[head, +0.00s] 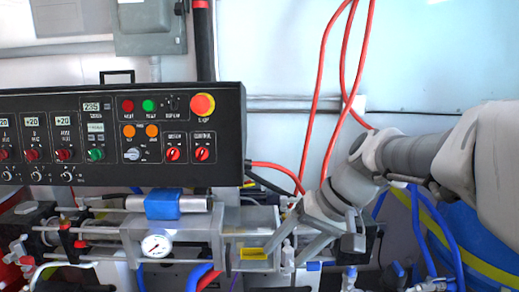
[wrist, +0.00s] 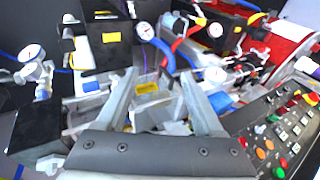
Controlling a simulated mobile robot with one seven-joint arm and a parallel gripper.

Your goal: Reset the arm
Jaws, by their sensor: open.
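My gripper (head: 291,246) hangs at the end of my arm, which reaches in from the right in the head view. It points down and left beside the metal pump frame (head: 215,235). In the wrist view the two fingers of my gripper (wrist: 158,76) are spread apart with nothing held between them. A yellow part (wrist: 147,87) shows in the gap beyond the fingers; whether the fingers touch the machine cannot be told.
The black control panel (head: 120,182) with buttons and a red stop knob (head: 203,105) stands at left. A pressure gauge (head: 156,246) sits below it. Red hoses (head: 316,90) hang behind my arm. A blue drum (head: 460,240) stands at right. Open wall space lies above my arm.

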